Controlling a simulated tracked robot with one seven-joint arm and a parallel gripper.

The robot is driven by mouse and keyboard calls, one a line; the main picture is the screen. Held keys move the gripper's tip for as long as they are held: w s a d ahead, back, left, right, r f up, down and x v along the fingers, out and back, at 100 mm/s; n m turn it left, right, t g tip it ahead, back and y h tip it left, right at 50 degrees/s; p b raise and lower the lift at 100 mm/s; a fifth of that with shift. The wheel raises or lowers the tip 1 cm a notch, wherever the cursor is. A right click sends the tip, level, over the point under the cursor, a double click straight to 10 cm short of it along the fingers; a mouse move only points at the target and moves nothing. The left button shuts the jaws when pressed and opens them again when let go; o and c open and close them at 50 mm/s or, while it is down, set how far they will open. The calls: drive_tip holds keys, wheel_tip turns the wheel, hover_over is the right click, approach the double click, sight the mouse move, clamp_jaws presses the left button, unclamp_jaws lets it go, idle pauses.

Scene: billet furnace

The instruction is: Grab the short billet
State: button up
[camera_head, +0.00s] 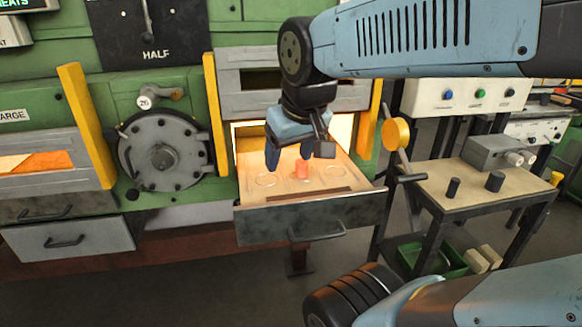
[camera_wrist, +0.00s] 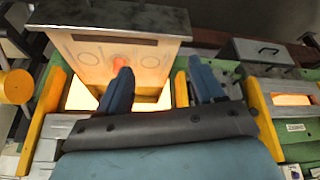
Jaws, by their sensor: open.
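A short glowing orange-red billet (camera_head: 302,169) stands on the pale bed of the pulled-out furnace drawer (camera_head: 310,222). In the wrist view the billet (camera_wrist: 119,63) shows just beyond the tip of one finger, which partly hides it. My gripper (camera_head: 289,160) hangs over the drawer, its fingers apart and empty. In the wrist view the fingers of my gripper (camera_wrist: 162,72) are spread, and the billet lies by the left finger, not centred between them. I cannot tell how high the fingertips are above the bed.
The furnace opening glows behind, between yellow posts (camera_head: 216,115). Circles mark the drawer bed. A yellow round knob (camera_head: 395,134) stands right of the drawer. A side table (camera_head: 425,182) holds two dark cylinders (camera_head: 453,188) and a grey box (camera_head: 490,152). A closed drawer (camera_head: 70,240) is at left.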

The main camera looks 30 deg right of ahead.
drive_tip(key=shift+o, duration=0.3)
drive_tip(key=w+d+f+n+g+h, duration=0.3)
drive_tip(key=w+d+f+n+g, duration=0.1)
drive_tip(key=w+d+f, duration=0.2)
drive_tip(key=shift+w+d+f+g+h, duration=0.2)
drive_tip(key=shift+d+f+g+h, duration=0.05)
drive_tip(key=shift+g+h, duration=0.05)
drive_tip(key=n+h, duration=1.4)
hover_over(297, 165)
drive_tip(key=a, duration=0.4)
wheel_tip(297, 165, down, 6)
drive_tip(key=f, duration=0.7)
drive_tip(key=shift+d, duration=0.2)
drive_tip(key=shift+d+f, duration=0.2)
drive_tip(key=shift+w+d, duration=0.2)
drive_tip(key=shift+d, duration=3.35)
drive_tip(key=shift+c, duration=0.3)
